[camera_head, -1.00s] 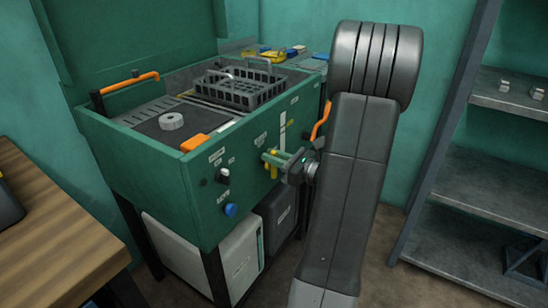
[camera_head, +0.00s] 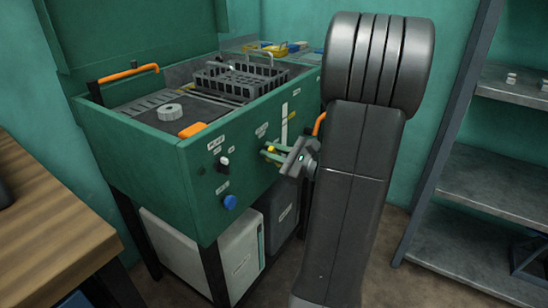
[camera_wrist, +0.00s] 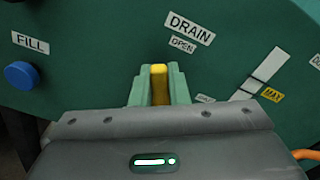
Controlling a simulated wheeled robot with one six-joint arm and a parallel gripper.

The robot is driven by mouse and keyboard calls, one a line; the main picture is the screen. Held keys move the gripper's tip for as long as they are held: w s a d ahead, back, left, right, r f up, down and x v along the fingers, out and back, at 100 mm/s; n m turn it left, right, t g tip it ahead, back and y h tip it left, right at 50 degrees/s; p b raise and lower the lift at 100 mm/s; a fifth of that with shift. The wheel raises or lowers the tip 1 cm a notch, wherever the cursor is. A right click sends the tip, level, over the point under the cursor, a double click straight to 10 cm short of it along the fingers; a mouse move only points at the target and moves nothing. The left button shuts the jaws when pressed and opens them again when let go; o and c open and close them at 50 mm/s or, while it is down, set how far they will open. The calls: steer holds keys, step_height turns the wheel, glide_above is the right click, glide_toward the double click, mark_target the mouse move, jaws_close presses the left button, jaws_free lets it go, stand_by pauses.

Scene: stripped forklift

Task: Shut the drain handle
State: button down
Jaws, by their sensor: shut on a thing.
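The drain handle (camera_wrist: 159,86) is a narrow yellow lever on the front of the green tank. My gripper (camera_wrist: 158,92) is shut on it, with a green finger on each side in the wrist view. The DRAIN label (camera_wrist: 191,28) and OPEN label (camera_wrist: 183,45) are above and right of the handle. A small label (camera_wrist: 205,98), seemingly SHUT, is lower right. In the head view only a little yellow of the handle (camera_head: 270,149) shows beside my gripper (camera_head: 276,153). The handle's pivot is hidden.
A wooden table (camera_head: 50,230) is at left and grey shelves (camera_head: 490,190) at right.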

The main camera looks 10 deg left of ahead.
steer(key=n+b, duration=0.2)
steer(key=f+n+b, duration=0.1)
steer(key=shift+s+a+f+n+b, duration=0.1)
steer(key=shift+s+a+n+b, duration=0.05)
steer(key=shift+s+n+b, duration=0.25)
steer(key=n+b, duration=0.3)
steer(key=shift+s+f+n+b, duration=0.15)
steer(key=shift+f+n+b, duration=0.15)
steer(key=shift+s+a+f+n+b, duration=0.1)
steer(key=shift+n+b, duration=0.2)
steer(key=shift+n, duration=0.3)
steer(key=shift+f+n+b, duration=0.1)
steer(key=shift+n+b, duration=0.2)
steer(key=shift+n, duration=0.3)
steer(key=shift+f+n, duration=0.15)
steer(key=shift+n, duration=1.05)
steer(key=c, duration=1.4)
jaws_free()
